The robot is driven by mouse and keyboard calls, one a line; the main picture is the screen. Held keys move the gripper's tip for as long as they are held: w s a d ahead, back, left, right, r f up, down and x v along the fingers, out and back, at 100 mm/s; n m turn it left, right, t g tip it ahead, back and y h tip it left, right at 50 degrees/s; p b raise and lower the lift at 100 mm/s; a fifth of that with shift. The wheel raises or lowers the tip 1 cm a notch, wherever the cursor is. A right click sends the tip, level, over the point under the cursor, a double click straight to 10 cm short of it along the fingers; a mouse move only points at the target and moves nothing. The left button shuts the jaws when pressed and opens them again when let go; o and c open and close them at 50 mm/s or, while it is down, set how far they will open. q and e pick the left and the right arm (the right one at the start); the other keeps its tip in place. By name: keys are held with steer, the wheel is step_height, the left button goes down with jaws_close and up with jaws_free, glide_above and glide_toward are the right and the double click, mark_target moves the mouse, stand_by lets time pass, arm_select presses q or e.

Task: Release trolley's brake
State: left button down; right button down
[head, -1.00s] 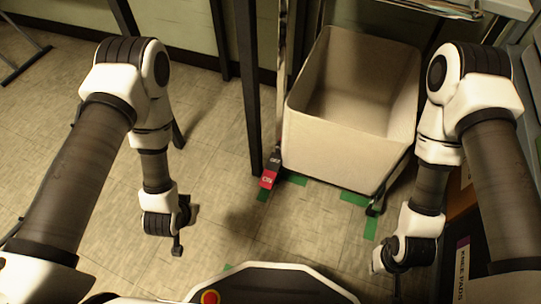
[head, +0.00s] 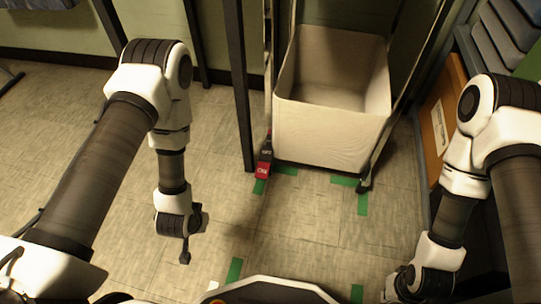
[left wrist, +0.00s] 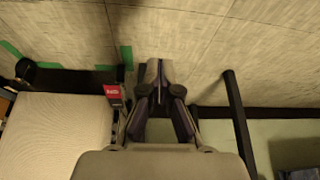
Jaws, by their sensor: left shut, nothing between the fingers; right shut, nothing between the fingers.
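The trolley (head: 333,132) is a cream bin in a dark frame, standing beyond my arms in the head view. Its red brake pedal (head: 262,170), with a dark part above it, sits at the frame's near left foot. The red pedal also shows in the left wrist view (left wrist: 114,94), left of my fingers. My left gripper (head: 185,257) is shut and empty, pointing down, left of the pedal and nearer to me, apart from it. It shows shut in the left wrist view (left wrist: 157,68). My right gripper (head: 390,296) is shut and empty at the bottom edge, its tips hardly visible.
Green tape marks (head: 363,203) lie on the tiled floor around the trolley's feet. A dark upright post (head: 240,90) stands just left of the trolley. An orange-brown panel (head: 440,115) and grey stacked items (head: 505,35) stand at the right. The floor between my arms is clear.

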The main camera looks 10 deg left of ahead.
arm_select(q)
steer(key=w+d+r+t, duration=0.1)
steer(key=w+d+t, duration=0.2)
steer(key=w+t, duration=0.55)
steer(key=w+d+r+t, duration=0.1)
steer(key=w+d+t, duration=0.15)
steer(key=w, duration=1.15)
steer(key=s+d+f+m+t+h, duration=0.1)
steer(key=d+f+t, duration=0.1)
steer(key=d+f, duration=0.2)
steer(key=shift+s+d+b, duration=0.25)
steer(key=shift+d+b, duration=0.1)
steer(key=shift+d, duration=0.1)
